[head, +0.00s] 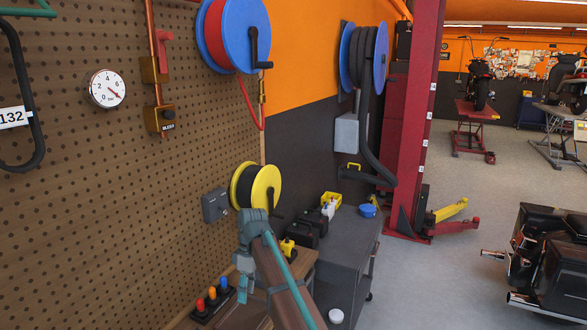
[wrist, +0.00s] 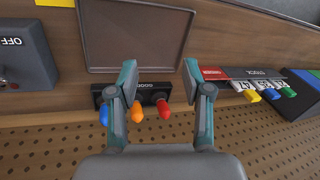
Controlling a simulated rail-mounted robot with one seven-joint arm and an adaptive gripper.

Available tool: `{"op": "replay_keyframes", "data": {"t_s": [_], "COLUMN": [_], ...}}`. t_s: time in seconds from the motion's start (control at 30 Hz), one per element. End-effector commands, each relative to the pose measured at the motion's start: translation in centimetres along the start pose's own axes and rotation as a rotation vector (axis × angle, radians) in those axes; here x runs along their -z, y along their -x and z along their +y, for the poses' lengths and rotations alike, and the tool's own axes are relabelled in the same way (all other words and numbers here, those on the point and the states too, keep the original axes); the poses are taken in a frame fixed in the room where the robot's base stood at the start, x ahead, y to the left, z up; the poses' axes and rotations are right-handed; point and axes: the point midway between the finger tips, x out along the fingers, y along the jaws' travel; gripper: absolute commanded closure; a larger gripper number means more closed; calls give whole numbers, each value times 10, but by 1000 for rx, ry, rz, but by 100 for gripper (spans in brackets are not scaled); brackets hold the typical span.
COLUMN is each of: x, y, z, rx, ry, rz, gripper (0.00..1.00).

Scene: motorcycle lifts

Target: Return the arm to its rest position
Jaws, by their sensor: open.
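My gripper (wrist: 160,82) is open in the wrist view, with its two fingers apart and nothing held between them. Behind the fingers is a black block with blue (wrist: 103,115), orange (wrist: 136,112) and red (wrist: 165,109) knobs; the fingers partly cover the block. In the head view my arm (head: 284,275) reaches up from the bottom edge and bends at a grey joint near the yellow reel. I cannot clearly make out the fingers there. The knob block (head: 205,312) sits at the arm's left, on the bench by the pegboard.
The pegboard wall (head: 120,190) runs along the left, with a gauge (head: 106,89) and a yellow reel (head: 266,185). A grey cabinet (head: 345,245) stands right of the arm. A red lift post (head: 410,120) stands behind. In the wrist view, coloured tags (wrist: 262,90) lie to the right.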

Motion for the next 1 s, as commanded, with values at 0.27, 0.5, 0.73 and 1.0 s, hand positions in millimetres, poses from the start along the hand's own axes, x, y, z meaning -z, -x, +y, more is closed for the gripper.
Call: {"op": "replay_keyframes", "data": {"t_s": [0.27, 0.5, 0.73, 1.0], "x": [-98, -154, -214, -288], "y": [-58, -149, -252, -361], "z": [-19, -21, -36, -78], "rx": [149, 181, 179, 169], "ry": [-631, -874, -1006, -1136], "rz": [5, -39, -94, -171], "gripper": [51, 51, 51, 51]}}
